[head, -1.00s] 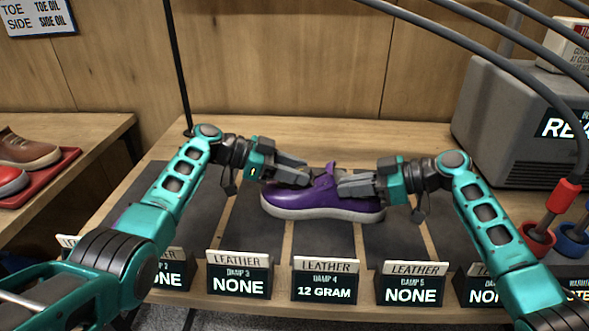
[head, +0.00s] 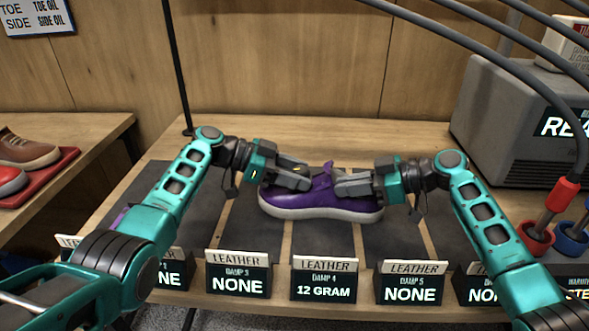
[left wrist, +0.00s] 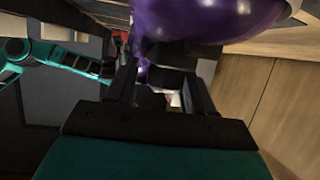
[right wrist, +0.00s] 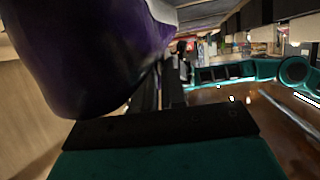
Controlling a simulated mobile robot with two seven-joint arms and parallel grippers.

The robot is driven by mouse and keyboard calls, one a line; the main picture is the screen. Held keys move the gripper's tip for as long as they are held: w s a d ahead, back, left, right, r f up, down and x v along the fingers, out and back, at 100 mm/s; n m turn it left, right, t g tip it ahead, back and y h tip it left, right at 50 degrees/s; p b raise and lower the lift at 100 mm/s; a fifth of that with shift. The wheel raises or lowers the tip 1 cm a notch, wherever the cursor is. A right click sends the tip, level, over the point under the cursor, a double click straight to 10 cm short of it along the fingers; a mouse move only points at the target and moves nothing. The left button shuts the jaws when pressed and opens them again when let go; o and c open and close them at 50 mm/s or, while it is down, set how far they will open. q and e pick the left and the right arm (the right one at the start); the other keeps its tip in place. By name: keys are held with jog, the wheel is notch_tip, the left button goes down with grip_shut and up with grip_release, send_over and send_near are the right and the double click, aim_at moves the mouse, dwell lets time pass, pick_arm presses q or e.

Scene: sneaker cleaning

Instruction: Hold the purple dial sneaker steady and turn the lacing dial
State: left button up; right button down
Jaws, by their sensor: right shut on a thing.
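The purple sneaker (head: 312,199) with its white sole sits upright on a dark mat (head: 240,228), toe to the left and tongue up. It also fills the top of the left wrist view (left wrist: 200,18) and the left of the right wrist view (right wrist: 85,55). My left gripper (head: 308,179) is open over the front upper, its fingers apart around the tongue side. My right gripper (head: 336,188) is shut on the sneaker's collar at the heel end. The lacing dial cannot be made out; the fingers cover that area.
LEATHER signs (head: 324,280) line the table's front edge. A grey machine (head: 515,120) stands at the back right, near red and blue holders (head: 537,238). Other shoes lie on a red tray (head: 60,168) at the left. A purple sliver (head: 119,219) shows behind my left arm.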

pick_arm(q)
jog(key=shift+o, duration=1.1)
jog(key=shift+a+r, duration=0.1)
jog(key=shift+w+a+r, duration=0.15)
jog(key=shift+a, duration=0.1)
jog(key=v, duration=1.1)
jog(key=shift+s+a, duration=0.2)
jog(key=shift+a, duration=0.05)
jog(key=shift+r, duration=0.15)
jog(key=x, duration=0.7)
jog(key=w+x, duration=0.1)
jog(key=x, duration=0.3)
